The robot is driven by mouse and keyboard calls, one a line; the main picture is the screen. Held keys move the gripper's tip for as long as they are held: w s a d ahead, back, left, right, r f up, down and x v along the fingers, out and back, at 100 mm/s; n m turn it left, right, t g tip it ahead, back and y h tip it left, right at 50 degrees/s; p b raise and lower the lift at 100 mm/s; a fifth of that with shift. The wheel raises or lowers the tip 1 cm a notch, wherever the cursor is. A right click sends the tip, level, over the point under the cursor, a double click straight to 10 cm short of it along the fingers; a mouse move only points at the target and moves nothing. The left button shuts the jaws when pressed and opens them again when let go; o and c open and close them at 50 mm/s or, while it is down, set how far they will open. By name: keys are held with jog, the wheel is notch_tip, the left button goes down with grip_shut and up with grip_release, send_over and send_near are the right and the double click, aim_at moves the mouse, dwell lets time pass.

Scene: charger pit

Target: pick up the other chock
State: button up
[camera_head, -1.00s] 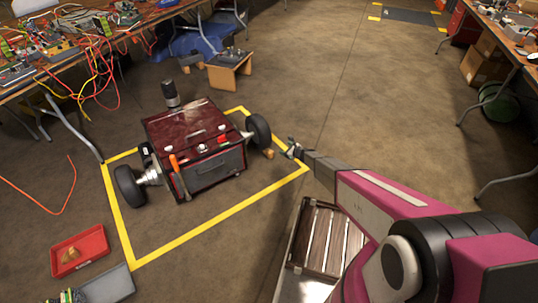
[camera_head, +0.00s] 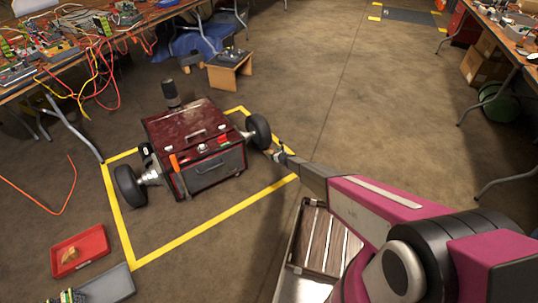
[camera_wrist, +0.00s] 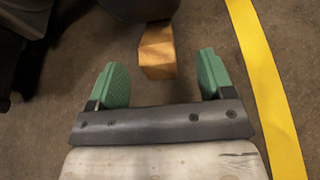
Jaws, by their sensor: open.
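A wooden chock (camera_wrist: 157,52) lies on the floor against or close to the dark wheel (camera_wrist: 138,8) at the top of the wrist view. My gripper (camera_wrist: 162,78) is open and empty, its two green fingers low over the floor. The chock is just beyond the fingertips, roughly centred between them. In the head view my gripper (camera_head: 275,153) is beside the right wheel (camera_head: 258,132) of the red machine and hides the chock there. Another wooden chock (camera_head: 69,256) lies in the red tray (camera_head: 96,238) at the lower left.
The dark red wheeled machine (camera_head: 185,122) stands inside a yellow floor outline (camera_head: 215,222). A grey tray (camera_head: 110,287) is beside the red one. A slatted wooden crate (camera_head: 322,240) is under my arm. The floor up the middle is clear.

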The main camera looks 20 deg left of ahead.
aim_at(270, 151)
jog(key=x, duration=0.4)
jog(key=shift+a, duration=0.25)
jog(key=shift+s, duration=0.1)
jog(key=c, duration=1)
jog(key=shift+c, duration=0.2)
jog(key=shift+d, duration=0.1)
